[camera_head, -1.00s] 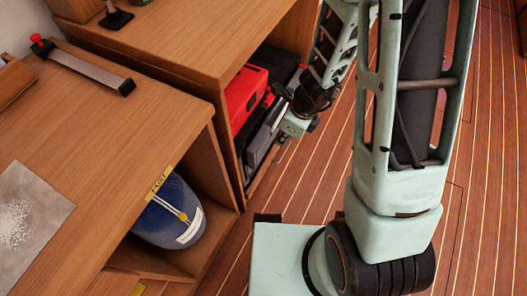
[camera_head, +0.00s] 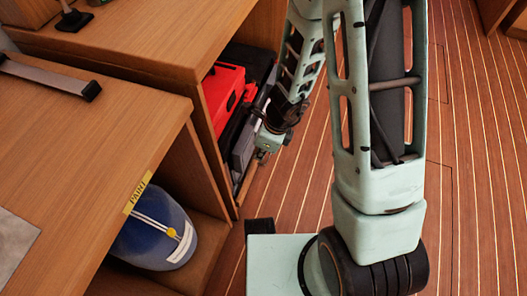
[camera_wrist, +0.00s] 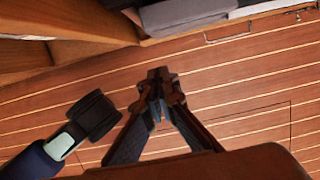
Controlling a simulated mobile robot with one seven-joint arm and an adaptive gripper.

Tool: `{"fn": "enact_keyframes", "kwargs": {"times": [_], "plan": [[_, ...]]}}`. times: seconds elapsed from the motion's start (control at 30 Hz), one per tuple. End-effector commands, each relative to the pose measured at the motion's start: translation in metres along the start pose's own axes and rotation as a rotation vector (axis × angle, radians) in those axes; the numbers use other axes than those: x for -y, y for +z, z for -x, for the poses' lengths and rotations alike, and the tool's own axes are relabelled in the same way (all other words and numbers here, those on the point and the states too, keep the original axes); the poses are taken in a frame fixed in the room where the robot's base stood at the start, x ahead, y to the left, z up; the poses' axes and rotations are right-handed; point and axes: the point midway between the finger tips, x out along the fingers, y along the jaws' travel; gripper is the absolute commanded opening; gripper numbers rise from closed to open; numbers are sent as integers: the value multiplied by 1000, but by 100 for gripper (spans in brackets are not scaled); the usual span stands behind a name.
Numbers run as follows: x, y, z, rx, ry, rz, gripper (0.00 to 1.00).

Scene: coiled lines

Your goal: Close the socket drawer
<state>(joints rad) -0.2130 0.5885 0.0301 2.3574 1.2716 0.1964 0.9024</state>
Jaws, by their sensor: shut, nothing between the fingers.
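A long grey drawer-like case (camera_head: 243,150) stands low in the open cabinet; it may be the socket drawer, but how far it is out is unclear. It also shows at the top of the wrist view (camera_wrist: 185,12), with a dark lower edge. A thin wire handle (camera_wrist: 228,36) shows to its right there. My gripper (camera_wrist: 160,78) is shut and empty, with its fingertips over the wooden floor, apart from the grey case in the picture. In the head view, my wrist is beside the cabinet opening, and its fingers are hard to make out.
A red toolbox (camera_head: 223,92) stands behind the grey case in the cabinet (camera_head: 165,50). A blue rounded container (camera_head: 155,232) sits in the shelf at lower left. The plank floor (camera_head: 460,200) to the right is clear.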

Motion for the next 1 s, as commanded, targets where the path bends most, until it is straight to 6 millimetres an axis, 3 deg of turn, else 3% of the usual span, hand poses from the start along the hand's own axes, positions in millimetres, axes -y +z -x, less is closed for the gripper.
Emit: {"fn": "enact_keyframes", "kwargs": {"times": [0.03,0.1,0.2,0.4,1.0], "plan": [[0,-2,-15,-1,1,-1,0],[0,-2,-25,-2,1,-1,0],[0,17,-19,-1,1,5,0],[0,33,-24,-1,1,1,0],[0,45,-25,-1,0,0,0]]}}
